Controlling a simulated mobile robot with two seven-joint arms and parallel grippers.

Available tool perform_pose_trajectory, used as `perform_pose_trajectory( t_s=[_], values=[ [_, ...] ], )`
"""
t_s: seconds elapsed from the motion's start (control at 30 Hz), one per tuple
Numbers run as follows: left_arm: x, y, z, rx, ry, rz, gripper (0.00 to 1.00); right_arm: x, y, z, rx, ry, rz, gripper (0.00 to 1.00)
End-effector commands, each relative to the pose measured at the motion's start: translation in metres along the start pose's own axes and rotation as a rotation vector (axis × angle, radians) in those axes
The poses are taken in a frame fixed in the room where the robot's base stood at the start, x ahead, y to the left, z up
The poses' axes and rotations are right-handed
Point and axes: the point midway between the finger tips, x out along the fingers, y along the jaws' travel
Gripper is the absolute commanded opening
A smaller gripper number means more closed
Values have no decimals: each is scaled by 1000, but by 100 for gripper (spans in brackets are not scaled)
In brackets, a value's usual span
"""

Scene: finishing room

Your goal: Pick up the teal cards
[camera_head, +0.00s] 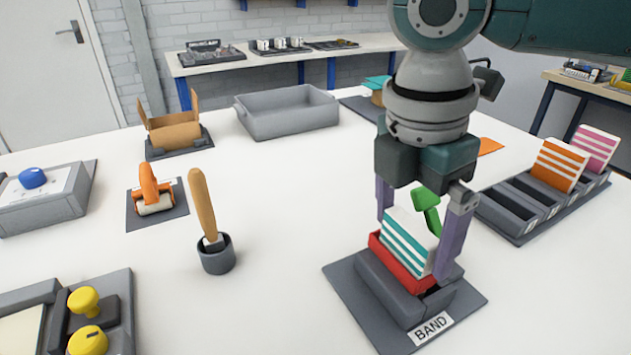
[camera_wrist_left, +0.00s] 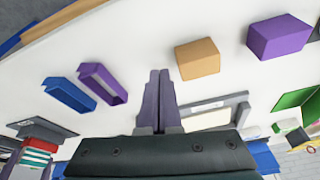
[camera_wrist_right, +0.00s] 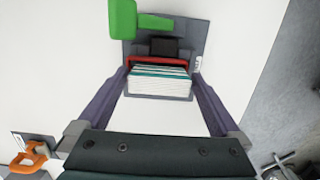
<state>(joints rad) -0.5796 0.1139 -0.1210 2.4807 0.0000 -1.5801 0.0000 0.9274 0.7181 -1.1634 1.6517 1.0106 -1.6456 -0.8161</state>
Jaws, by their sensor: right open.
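The teal cards (camera_head: 408,240) are a white stack with teal stripes. They stand slightly tilted in the grey holder labelled BAND (camera_head: 340,285), with a red band (camera_head: 402,266) around their lower part. My right gripper (camera_head: 420,238) is above the holder, pointing down, its fingers open on either side of the cards. In the right wrist view the cards (camera_wrist_right: 158,80) lie between the fingertips, with gaps at both sides. My left gripper (camera_wrist_left: 160,75) shows only in its wrist view, fingers together and empty.
A green lever (camera_head: 427,205) rises behind the cards, close to the right gripper. A slotted rack (camera_head: 515,215) at right holds orange cards (camera_head: 560,165) and pink cards (camera_head: 597,147). A brush in a cup (camera_head: 216,257) stands left, with clear table between.

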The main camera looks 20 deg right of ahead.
Motion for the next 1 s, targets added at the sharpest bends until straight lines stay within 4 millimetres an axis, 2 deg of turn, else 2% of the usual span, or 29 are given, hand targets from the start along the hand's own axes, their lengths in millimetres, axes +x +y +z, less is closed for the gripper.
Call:
perform_pose_trajectory(
  t_s=[0.17, 0.8, 0.83, 0.87, 1.0],
  values=[
    [0, -2, 0, 5, -1, -4, 0, 0, 0, 0, 0, 0, 0, 100],
    [0, -3, 1, 8, -3, -8, 0, 0, 0, 0, 0, 1, 1, 28],
    [0, -3, 1, 8, -3, -8, 0, -1, 0, 0, 0, 1, 1, 28],
    [0, -3, 1, 8, -3, -8, 0, -1, 0, 0, 0, 1, 1, 21],
    [0, -2, 1, 5, -3, -6, 0, -1, 0, 0, 0, 1, 1, 19]
  ],
)
